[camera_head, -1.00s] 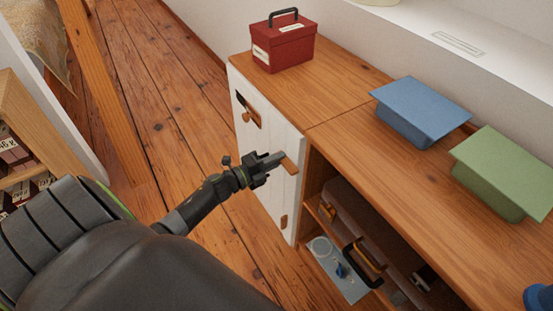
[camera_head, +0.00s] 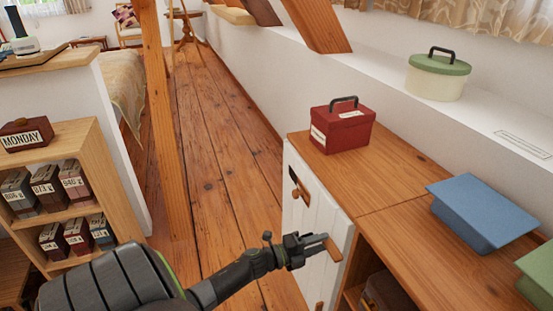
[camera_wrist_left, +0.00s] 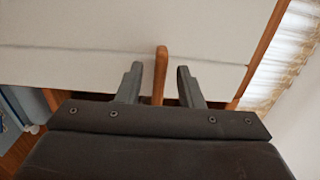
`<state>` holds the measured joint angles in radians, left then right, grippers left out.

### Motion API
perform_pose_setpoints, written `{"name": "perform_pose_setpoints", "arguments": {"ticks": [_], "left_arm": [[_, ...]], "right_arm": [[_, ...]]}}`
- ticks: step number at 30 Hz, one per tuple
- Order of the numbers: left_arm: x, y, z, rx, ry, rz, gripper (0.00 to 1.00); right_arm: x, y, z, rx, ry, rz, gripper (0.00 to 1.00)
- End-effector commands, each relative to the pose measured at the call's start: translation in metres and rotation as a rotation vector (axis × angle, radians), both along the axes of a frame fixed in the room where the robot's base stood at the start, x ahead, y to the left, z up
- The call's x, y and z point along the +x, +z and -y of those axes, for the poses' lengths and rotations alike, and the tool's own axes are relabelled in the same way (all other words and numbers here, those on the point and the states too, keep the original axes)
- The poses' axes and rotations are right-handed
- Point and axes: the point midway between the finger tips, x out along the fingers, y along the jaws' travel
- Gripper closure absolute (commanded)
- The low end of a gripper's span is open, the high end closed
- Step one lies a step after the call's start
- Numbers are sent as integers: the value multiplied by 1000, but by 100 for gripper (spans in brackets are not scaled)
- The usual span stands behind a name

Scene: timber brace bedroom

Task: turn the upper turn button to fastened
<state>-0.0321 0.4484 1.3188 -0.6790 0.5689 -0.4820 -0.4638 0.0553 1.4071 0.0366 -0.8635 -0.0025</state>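The white cabinet door (camera_head: 320,208) faces left in the head view. The upper turn button (camera_head: 333,251) is a small wooden bar by the door's right edge. My left gripper (camera_head: 318,240) is at this button. In the left wrist view the button (camera_wrist_left: 161,75) stands between the two open fingers of the left gripper (camera_wrist_left: 157,82), with a gap on each side. Another small wooden button (camera_head: 319,305) shows lower down, cut by the picture's bottom edge. My right gripper is in neither view.
A red box (camera_head: 341,130) stands on the wooden cabinet top (camera_head: 375,165); a blue box (camera_head: 482,215) and a green box (camera_head: 538,275) are to the right. A shelf unit (camera_head: 90,145) stands left. Floorboards (camera_head: 215,150) are clear between.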

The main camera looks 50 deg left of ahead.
Motion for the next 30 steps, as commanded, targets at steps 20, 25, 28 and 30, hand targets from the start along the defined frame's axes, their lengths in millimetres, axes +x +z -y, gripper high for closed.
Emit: {"name": "perform_pose_setpoints", "arguments": {"ticks": [20, 25, 28, 30], "left_arm": [[-136, -1, -56, 0, 1, -5, 66], [-150, -1, -62, 0, 1, -3, 66], [-152, 0, -63, -1, 1, -2, 66], [-153, 0, -63, -1, 1, -2, 66]], "right_arm": [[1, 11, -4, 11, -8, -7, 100], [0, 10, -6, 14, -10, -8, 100], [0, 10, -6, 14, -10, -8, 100], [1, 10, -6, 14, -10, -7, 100]]}}
